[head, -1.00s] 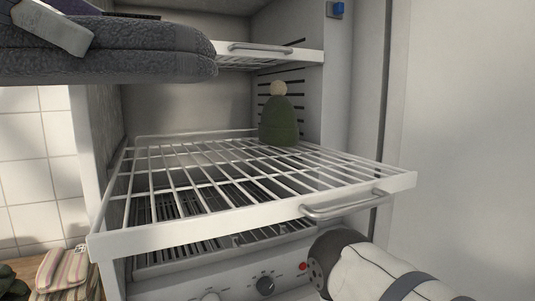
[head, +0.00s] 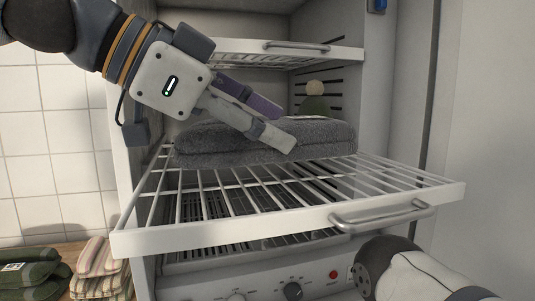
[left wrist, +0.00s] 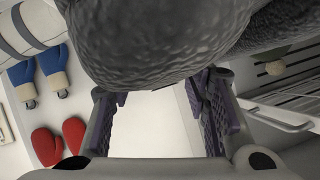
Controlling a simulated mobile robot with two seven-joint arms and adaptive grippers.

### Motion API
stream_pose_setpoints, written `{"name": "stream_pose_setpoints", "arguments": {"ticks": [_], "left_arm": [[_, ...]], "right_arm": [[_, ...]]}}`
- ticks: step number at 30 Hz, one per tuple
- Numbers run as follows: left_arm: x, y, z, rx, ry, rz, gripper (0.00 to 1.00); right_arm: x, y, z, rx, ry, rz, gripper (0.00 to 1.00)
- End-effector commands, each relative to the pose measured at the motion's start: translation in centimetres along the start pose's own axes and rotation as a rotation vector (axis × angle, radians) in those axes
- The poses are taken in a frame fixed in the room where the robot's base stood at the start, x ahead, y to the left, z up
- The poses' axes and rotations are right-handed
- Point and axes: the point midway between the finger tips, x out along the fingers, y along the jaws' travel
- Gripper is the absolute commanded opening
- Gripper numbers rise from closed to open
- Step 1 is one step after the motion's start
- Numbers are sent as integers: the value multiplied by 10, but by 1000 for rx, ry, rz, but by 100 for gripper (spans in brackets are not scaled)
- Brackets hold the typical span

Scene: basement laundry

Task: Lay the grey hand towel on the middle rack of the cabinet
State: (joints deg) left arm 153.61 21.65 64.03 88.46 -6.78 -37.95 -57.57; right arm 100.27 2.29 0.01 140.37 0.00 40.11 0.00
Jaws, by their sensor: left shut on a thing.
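The grey hand towel (head: 325,138), folded thick, is over the back half of the pulled-out middle rack (head: 292,222) in the head view. I cannot tell whether it rests on the bars or hangs just above them. My left gripper (head: 272,122) reaches in from the upper left and is shut on the towel's near left part. In the left wrist view the towel (left wrist: 160,45) fills the top, at the gripper's fingers (left wrist: 160,105). My right gripper is out of view; only part of my right arm shows at the lower right.
A green knit hat (head: 315,103) with a pale pompom stands behind the towel. The upper rack (head: 325,53) is above. The rack's front bars are bare. Striped cloths (head: 97,265) and green cloths (head: 28,272) lie at lower left. Red mittens (left wrist: 60,140) hang at left in the wrist view.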

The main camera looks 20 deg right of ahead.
Motion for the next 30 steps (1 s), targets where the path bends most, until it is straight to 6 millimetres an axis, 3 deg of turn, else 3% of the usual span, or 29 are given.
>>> {"name": "stream_pose_setpoints", "arguments": {"ticks": [1,6,16,17,19,30], "left_arm": [[12,2,5,-1,-2,4,9],[21,10,26,1,1,0,9],[23,10,30,0,1,0,9],[24,11,30,0,0,1,47],[24,10,30,0,0,1,63],[18,9,28,-1,1,-1,63]], "right_arm": [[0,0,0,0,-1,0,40],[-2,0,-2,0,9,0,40],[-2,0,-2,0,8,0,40],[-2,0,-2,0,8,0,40],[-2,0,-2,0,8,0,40],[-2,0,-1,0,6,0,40]]}}
